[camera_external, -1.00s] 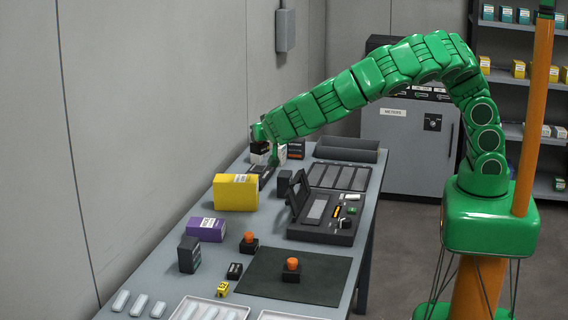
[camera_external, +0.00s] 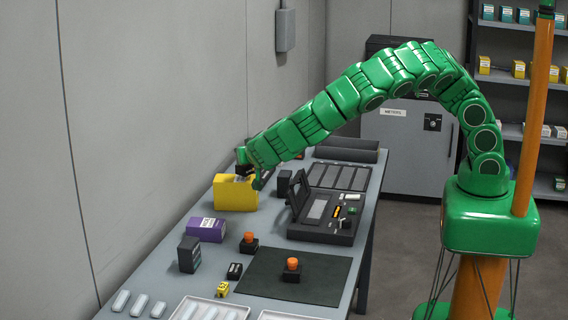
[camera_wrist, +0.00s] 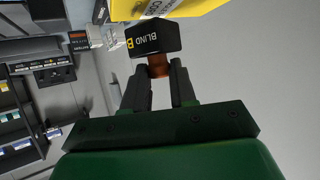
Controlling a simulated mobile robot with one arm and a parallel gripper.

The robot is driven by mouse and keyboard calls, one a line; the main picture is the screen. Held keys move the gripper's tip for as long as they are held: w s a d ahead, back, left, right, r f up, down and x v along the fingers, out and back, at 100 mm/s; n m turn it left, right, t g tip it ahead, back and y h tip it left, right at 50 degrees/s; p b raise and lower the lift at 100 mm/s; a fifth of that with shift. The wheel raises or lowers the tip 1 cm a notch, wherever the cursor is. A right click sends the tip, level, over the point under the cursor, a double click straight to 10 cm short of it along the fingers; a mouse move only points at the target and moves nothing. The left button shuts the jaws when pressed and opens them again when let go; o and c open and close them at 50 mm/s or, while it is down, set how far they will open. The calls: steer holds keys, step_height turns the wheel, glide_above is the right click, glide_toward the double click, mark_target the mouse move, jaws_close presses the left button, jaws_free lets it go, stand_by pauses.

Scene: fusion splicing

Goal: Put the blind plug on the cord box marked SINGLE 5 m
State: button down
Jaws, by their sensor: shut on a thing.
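My gripper (camera_wrist: 158,78) is shut on the blind plug (camera_wrist: 152,38), a black block lettered BLIND with a brown-orange knob between the fingertips. In the external view my gripper (camera_external: 250,174) is at the top of the yellow box (camera_external: 236,196), with the dark plug partly hidden there. In the wrist view the yellow box (camera_wrist: 205,6) fills the top edge, close to the plug; whether they touch I cannot tell. A purple box (camera_external: 206,230) with a white label stands nearer the camera. No marking SINGLE 5 m can be read on either box.
A dark case with an open lid (camera_external: 322,222) lies right of the yellow box. Two black blocks with orange knobs (camera_external: 249,240) (camera_external: 291,267) stand nearer, one on a dark mat (camera_external: 320,285). A dark grey box (camera_external: 189,255) stands left. The wall borders the bench.

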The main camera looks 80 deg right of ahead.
steer(key=shift+f, duration=0.75)
steer(key=shift+f, duration=0.1)
steer(key=c, duration=0.9)
jaws_free()
steer(key=shift+s+a+r, duration=0.2)
steer(key=shift+a+r, duration=0.1)
steer(key=v, duration=1.1)
steer(key=shift+s, duration=0.1)
